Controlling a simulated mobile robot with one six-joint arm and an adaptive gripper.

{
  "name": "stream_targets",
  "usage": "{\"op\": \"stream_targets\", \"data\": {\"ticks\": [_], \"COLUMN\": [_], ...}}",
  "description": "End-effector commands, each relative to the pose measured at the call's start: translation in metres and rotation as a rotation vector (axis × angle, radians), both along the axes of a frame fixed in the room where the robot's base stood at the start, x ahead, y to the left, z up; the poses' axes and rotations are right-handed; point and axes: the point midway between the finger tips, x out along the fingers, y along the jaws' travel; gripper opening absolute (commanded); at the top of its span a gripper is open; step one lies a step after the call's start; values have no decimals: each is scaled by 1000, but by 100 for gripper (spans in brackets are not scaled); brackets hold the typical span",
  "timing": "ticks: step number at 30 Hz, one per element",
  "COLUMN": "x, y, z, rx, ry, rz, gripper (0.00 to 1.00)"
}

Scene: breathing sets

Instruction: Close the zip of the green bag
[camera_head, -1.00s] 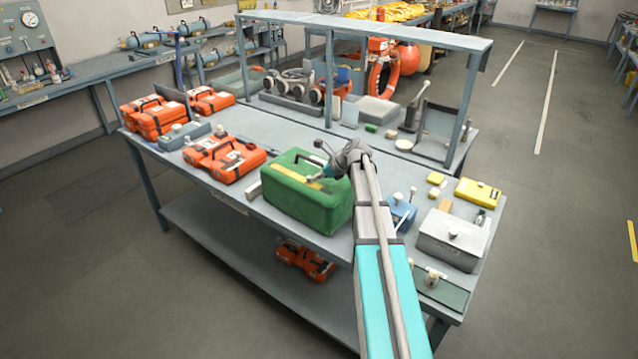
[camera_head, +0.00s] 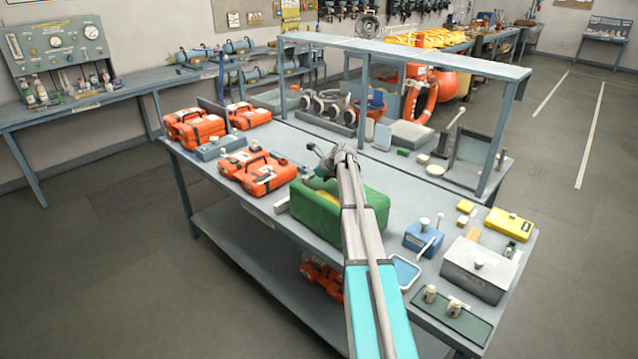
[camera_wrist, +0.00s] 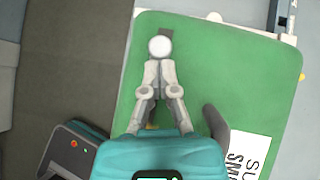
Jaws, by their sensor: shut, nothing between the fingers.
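The green bag (camera_head: 310,212) stands on the near workbench, partly hidden behind my arm in the head view. In the wrist view its flat green top (camera_wrist: 245,65) fills much of the picture, with a dark grey strap-like piece (camera_wrist: 214,122) and a white printed label (camera_wrist: 250,153). My gripper (camera_head: 322,166) is over the bag, its fingers together and empty. In the wrist view the fingertips (camera_wrist: 160,60) meet at a round white knob (camera_wrist: 160,46) beside a small dark patch; I cannot tell whether they touch it. How far the zip is closed cannot be seen.
Orange cases (camera_head: 258,172) lie left of the bag. A blue box (camera_head: 423,237), a grey box (camera_head: 480,268) and a yellow case (camera_head: 509,225) stand to its right. A raised shelf frame (camera_head: 400,55) crosses behind. Some bare bench top lies behind the bag.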

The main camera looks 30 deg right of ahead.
Motion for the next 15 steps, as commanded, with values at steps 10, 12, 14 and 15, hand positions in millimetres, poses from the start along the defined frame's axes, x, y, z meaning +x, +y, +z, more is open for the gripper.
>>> {"op": "stream_targets", "data": {"ticks": [10, 12, 14, 15], "x": [19, 19, 19, 19], "y": [0, 0, -1, -1], "z": [0, 0, 0, 0], "rx": [-1, 0, 0, 0], "ry": [-2, -1, -1, -2], "rz": [-7, -8, -8, -8], "gripper": [0, 0, 0, 0]}}
